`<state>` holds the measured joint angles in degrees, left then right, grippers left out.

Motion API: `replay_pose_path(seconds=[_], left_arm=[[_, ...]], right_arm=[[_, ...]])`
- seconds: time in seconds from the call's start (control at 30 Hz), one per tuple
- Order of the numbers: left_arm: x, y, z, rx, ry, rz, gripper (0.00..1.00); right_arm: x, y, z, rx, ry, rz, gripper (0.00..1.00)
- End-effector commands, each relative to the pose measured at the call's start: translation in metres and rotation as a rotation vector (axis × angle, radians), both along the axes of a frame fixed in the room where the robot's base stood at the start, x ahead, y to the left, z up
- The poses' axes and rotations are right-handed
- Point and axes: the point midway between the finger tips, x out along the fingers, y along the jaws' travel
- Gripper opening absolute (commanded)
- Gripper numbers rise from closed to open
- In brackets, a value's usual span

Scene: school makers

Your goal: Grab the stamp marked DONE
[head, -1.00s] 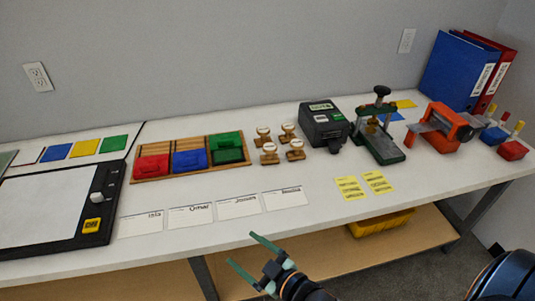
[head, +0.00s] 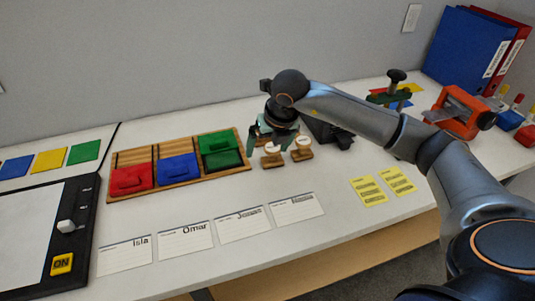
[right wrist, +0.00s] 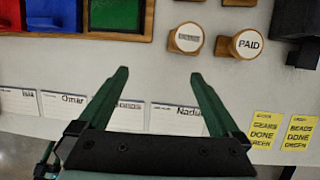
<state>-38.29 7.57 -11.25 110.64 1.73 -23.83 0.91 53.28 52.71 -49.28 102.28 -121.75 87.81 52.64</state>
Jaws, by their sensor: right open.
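Wooden stamps with round white labelled tops stand in a cluster on the table. In the head view two front ones show, a left stamp (head: 271,160) and a right stamp (head: 303,154); my arm hides those behind. In the right wrist view the right front stamp (right wrist: 247,43) reads PAID. The left front stamp (right wrist: 187,38) has a label too blurred to read. Two more are cut off at the top edge. I cannot tell which is marked DONE. My right gripper (head: 268,141) is open above the cluster; its fingers (right wrist: 160,73) hold nothing. My left gripper is out of view.
A wooden tray (head: 180,184) with red, blue and green blocks lies left of the stamps. A black device (head: 330,132) stands close on their right. Name cards (head: 242,223) and yellow notes (head: 382,188) lie in front, with bare table between.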

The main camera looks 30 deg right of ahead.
Motion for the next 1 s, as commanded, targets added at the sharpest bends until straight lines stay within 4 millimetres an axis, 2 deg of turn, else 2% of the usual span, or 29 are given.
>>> replay_pose_path(seconds=[0.03, 0.17, 0.5, 0.73, 1.0], left_arm=[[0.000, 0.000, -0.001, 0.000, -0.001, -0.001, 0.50], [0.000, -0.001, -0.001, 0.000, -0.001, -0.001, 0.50], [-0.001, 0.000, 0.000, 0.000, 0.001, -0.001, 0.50], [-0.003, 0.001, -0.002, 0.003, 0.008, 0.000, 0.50], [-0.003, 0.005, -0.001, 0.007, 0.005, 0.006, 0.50]], right_arm=[[0.003, -0.015, 0.007, -0.047, -0.014, -0.032, 1.00], [0.007, -0.033, 0.010, -0.102, -0.025, -0.075, 1.00], [0.027, -0.038, -0.043, -0.100, -0.024, -0.074, 1.00], [0.032, -0.041, -0.059, -0.100, -0.023, -0.073, 1.00], [0.041, -0.046, -0.097, -0.098, -0.025, -0.072, 1.00]])
